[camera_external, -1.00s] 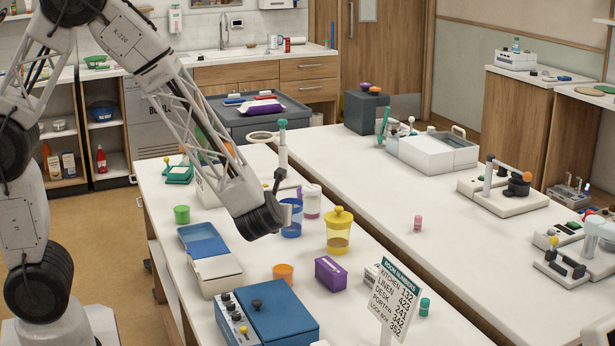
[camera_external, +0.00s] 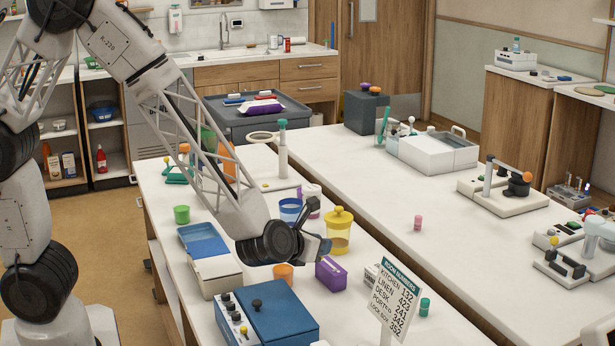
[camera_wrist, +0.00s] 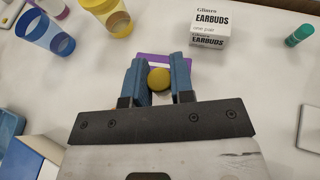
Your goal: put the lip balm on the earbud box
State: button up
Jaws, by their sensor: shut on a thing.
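The earbud box is a small white carton marked EARBUDS in the wrist view (camera_wrist: 208,42). In the external view the earbud box (camera_external: 371,275) stands partly behind the room-number sign. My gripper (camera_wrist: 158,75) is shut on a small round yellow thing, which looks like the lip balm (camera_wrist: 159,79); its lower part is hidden. In the external view my gripper (camera_external: 323,246) is above the purple box, to the left of the earbud box and apart from it. I cannot make out the lip balm there.
The purple box (camera_external: 331,272) is below my gripper. A yellow-lidded jar (camera_external: 339,232), a blue cup (camera_external: 290,209) and an orange cup (camera_external: 283,272) stand nearby. The room-number sign (camera_external: 398,297) and a teal-green cylinder (camera_external: 424,306) are right of the earbud box.

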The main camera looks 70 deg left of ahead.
jog(key=shift+w, duration=0.1)
jog(key=w+d, duration=0.1)
jog(key=w, duration=0.4)
jog(key=w+d+f, duration=0.1)
jog(key=w, duration=0.4)
jog(key=w+d, duration=0.1)
jog(key=w, duration=0.4)
jog(key=shift+w+f, duration=0.2)
jog(key=shift+w, duration=0.1)
jog(key=shift+f, duration=0.1)
jog(key=shift+f, duration=1.7)
jog(key=shift+f, duration=0.15)
jog(key=o, duration=0.9)
jog(key=shift+r, duration=0.2)
jog(key=shift+s+d+r, duration=0.15)
jog(key=shift+s, duration=0.25)
jog(key=shift+v, duration=5.55)
